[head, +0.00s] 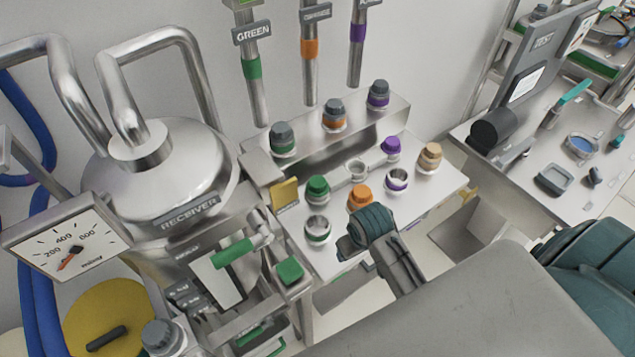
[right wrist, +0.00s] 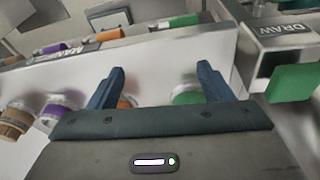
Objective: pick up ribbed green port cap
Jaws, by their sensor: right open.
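The ribbed green port cap (head: 318,188) sits on the bench panel in the head view, left of the orange cap (head: 359,194). My right gripper (head: 366,231) is over the front of the panel, below and right of the green cap and apart from it. In the right wrist view its jaws (right wrist: 162,84) are open and empty. The green cap (right wrist: 187,94) shows beyond them, near the right finger, and the orange cap (right wrist: 126,101) is partly hidden behind the left finger. My left gripper is not in view.
An open green-ringed port (head: 317,229) lies in front of the green cap. A purple cap (head: 391,147) and a tan cap (head: 430,155) stand farther right. Dark-topped fittings (head: 333,113) line the raised shelf behind. The receiver vessel (head: 165,175) and green button (head: 290,270) are left.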

